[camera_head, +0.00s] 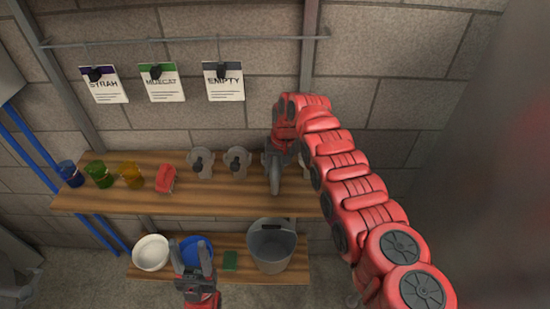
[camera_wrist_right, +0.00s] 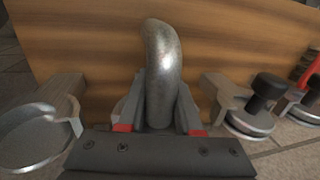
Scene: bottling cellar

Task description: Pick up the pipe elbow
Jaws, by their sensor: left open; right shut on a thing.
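The pipe elbow (camera_wrist_right: 162,70) is a grey, curved metal tube. In the right wrist view it stands between the fingers of my right gripper (camera_wrist_right: 158,118), which is shut on it. In the head view the elbow (camera_head: 274,180) shows below my right gripper (camera_head: 281,150), over the right part of the upper shelf (camera_head: 130,203). I cannot tell whether it touches the shelf. My left gripper (camera_head: 193,258) is open and empty, low in front of the lower shelf.
Grey fittings with black knobs (camera_head: 201,164) (camera_head: 237,162) stand left of the elbow. A red object (camera_head: 165,180) and yellow (camera_head: 131,175), green (camera_head: 98,173) and blue (camera_head: 70,173) cups follow. Below are a white bowl (camera_head: 151,252), blue bowl (camera_head: 187,247), green sponge (camera_head: 230,261) and bucket (camera_head: 271,250).

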